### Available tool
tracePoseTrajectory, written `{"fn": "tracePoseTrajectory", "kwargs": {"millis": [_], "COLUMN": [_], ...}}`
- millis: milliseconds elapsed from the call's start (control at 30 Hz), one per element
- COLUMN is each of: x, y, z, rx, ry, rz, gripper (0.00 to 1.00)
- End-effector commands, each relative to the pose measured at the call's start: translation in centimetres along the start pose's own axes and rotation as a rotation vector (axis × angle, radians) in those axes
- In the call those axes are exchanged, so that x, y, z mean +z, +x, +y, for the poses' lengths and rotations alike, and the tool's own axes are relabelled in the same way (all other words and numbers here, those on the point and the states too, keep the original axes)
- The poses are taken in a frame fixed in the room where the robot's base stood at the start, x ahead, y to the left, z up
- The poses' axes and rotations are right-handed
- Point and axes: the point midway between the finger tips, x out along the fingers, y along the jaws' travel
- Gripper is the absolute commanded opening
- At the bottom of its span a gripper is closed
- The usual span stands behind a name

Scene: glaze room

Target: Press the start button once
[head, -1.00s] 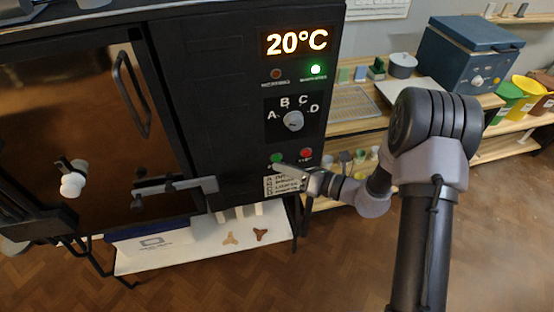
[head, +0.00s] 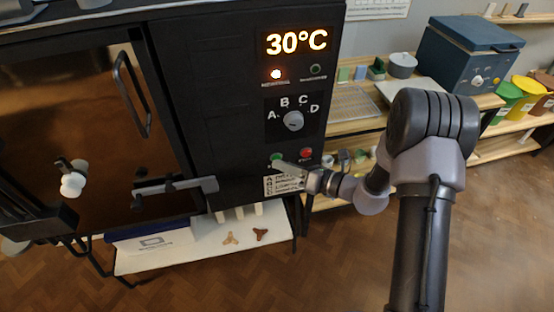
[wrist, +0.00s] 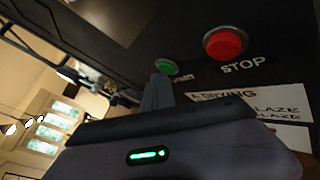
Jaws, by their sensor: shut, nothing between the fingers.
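The green start button (head: 277,157) is on the lower part of the black kiln's control panel, left of the red stop button (head: 306,153). In the wrist view the start button (wrist: 167,67) shows just beyond my fingertips, with the stop button (wrist: 225,43) to its right. My gripper (head: 279,164) is shut and empty, its tips at or just below the start button. I cannot tell whether they touch it. The display (head: 297,41) reads 30°C.
A selector dial (head: 293,121) marked A to D sits above the buttons. A paper label (head: 284,185) is below them. The kiln door handle (head: 132,93) is at left. Wooden shelves (head: 352,128) stand to the right, behind my arm.

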Motion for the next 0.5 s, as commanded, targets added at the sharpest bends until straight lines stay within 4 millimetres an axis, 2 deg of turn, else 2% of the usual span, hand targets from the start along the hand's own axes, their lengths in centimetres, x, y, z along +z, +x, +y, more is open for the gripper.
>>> {"fn": "tracePoseTrajectory", "kwargs": {"millis": [500], "x": [-0.8], "y": [-1.2], "z": [0.9], "rx": [0.0], "ry": [0.0], "rz": [-0.001], "gripper": [0.0]}}
